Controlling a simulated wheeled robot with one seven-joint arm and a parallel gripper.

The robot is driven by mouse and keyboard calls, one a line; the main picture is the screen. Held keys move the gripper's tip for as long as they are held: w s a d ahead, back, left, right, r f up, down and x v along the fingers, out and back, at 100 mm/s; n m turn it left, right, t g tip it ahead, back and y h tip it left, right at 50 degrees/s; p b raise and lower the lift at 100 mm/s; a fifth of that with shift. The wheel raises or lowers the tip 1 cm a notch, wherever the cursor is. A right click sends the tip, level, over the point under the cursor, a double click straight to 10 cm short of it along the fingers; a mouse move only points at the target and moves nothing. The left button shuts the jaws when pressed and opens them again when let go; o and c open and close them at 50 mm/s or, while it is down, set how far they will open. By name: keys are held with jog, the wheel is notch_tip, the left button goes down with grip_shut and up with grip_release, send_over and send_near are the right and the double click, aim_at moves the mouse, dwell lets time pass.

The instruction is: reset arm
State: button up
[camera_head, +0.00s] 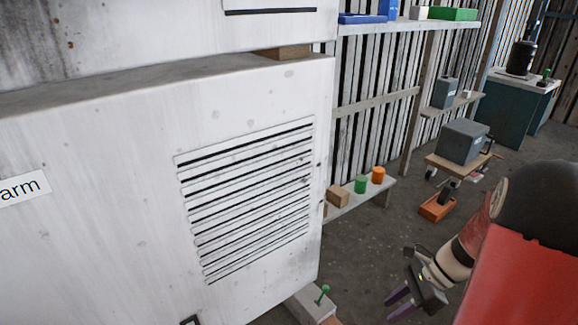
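The white blower housing (120,150) fills the left of the head view, with a louvred vent (250,195) in its side. My red and black arm comes in from the right edge.
A green-knobbed peg (323,294) stands by a grey block (311,305) at the housing's foot. A low shelf holds green (361,184) and orange (378,175) cylinders. A grey box (462,141) sits on a trolley behind. Open floor (390,235) lies between.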

jog(key=s+a+r+n+t+h+p, duration=0.1)
jog(key=s+a+r+n+t+h, duration=0.1)
jog(key=r+n, duration=0.4)
jog(key=s+a+r+n+t+h+p, duration=0.2)
jog(key=s+a+r+n+h, duration=0.1)
jog(key=r+n, duration=0.4)
jog(key=s+a+r+n+t+h+p, duration=0.2)
jog(key=s+r+n, duration=0.3)
jog(key=r, duration=0.6)
jog(key=shift+s+a+n+t+h, duration=0.2)
jog(key=shift+a+n+t+h, duration=0.1)
jog(key=shift+a+n, duration=0.6)
jog(key=shift+r, duration=0.1)
jog(key=shift+c, duration=0.4)
